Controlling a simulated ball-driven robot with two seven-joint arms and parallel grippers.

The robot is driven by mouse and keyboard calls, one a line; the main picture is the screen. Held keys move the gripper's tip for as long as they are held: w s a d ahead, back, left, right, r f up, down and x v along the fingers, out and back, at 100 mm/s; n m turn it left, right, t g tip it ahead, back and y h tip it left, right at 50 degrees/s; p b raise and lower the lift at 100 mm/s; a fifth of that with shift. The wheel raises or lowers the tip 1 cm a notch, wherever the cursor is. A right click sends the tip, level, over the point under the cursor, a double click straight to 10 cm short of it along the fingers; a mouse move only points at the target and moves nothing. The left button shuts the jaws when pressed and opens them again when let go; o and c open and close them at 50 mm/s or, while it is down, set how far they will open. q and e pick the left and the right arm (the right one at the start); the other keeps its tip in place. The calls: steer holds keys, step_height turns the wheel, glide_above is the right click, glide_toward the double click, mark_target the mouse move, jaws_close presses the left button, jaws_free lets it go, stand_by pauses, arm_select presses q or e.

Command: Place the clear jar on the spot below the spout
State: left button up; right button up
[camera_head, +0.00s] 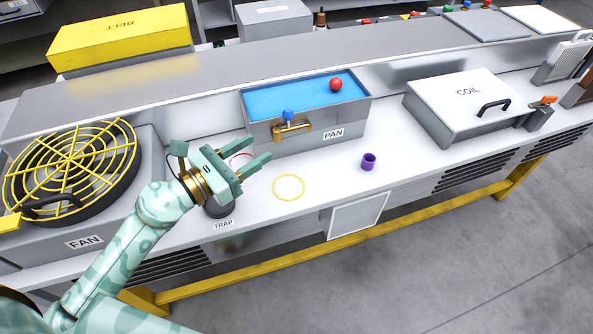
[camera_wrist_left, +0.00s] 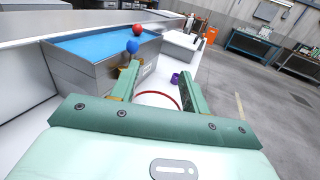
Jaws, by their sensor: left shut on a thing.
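The clear jar (camera_head: 240,156) is hard to see. Only its thin red ring shows, between the fingers of my left gripper (camera_head: 255,152). In the left wrist view the red ring (camera_wrist_left: 158,93) again lies between the two fingers of the left gripper (camera_wrist_left: 160,68), which are shut on the jar. The jar's clear walls and base cannot be made out. A yellow ring (camera_head: 289,187) marks the bench just right of the gripper. The brass spout (camera_head: 292,131) with a blue knob (camera_head: 288,115) is on the front of the pan, behind the ring. My right gripper is not in view.
The grey pan (camera_head: 300,140) holds blue liquid and a red ball (camera_head: 336,84). A small purple cup (camera_head: 368,161) stands right of the yellow ring. The fan (camera_head: 70,165) is at left, the trap (camera_head: 217,208) below the gripper, the coil box (camera_head: 465,100) at right.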

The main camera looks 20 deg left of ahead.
arm_select(q)
steer(key=w+d+f+b, duration=0.1)
steer(key=w+d+f, duration=0.1)
steer(key=w+d+f+b, duration=0.2)
steer(key=w+f, duration=0.1)
steer(key=w+d+f+b, duration=0.1)
steer(key=w+d+f, duration=0.1)
steer(key=f, duration=0.1)
steer(key=shift+w+d, duration=0.15)
steer(key=shift+w, duration=0.1)
steer(key=f+b, duration=0.1)
steer(key=f, duration=0.1)
steer(key=f+b, duration=0.2)
steer(key=shift+w+d, duration=0.15)
steer(key=shift+d, duration=0.05)
steer(key=shift+r, duration=0.35)
steer(key=shift+f, duration=0.15)
steer(key=o, duration=1)
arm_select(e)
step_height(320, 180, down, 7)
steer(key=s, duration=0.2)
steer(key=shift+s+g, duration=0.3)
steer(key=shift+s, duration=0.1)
